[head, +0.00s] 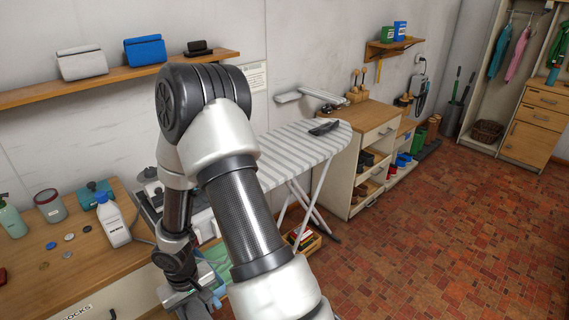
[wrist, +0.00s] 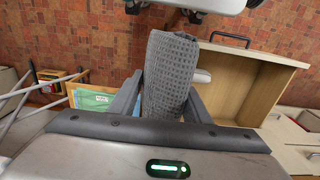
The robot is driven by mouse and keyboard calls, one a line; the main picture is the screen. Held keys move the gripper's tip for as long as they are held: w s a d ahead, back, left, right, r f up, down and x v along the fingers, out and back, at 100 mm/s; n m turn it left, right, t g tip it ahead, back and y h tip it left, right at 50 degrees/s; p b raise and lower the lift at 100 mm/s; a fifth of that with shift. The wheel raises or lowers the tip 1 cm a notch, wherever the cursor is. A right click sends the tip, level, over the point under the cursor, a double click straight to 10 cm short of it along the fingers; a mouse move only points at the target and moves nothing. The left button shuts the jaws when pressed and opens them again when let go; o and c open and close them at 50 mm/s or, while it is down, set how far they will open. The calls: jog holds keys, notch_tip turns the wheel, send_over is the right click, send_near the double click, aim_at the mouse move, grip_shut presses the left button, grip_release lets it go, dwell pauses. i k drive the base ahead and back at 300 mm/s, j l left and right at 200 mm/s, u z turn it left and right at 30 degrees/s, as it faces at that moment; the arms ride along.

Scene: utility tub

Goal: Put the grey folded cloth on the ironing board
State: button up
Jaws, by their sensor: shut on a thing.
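The grey folded cloth (wrist: 170,62) is in the wrist view, a rolled-looking textured bundle between the two fingers of my gripper (wrist: 160,100). In the head view my gripper (head: 190,298) is low at the bottom, left of the ironing board, and partly covered by my arm; the cloth cannot be made out clearly there. The ironing board (head: 290,152) has a grey-and-white striped top and stands behind my arm, which hides its left part. A dark object (head: 324,128) lies near its right end.
A wooden counter (head: 90,255) with a white bottle (head: 112,220) and several small items stands at left. A low cabinet (head: 372,135) stands right of the board. The tiled floor (head: 430,240) at right is clear.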

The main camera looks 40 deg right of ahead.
aim_at(293, 147)
jog(key=i+l, duration=0.1)
jog(key=l, duration=3.85)
jog(key=i, duration=0.05)
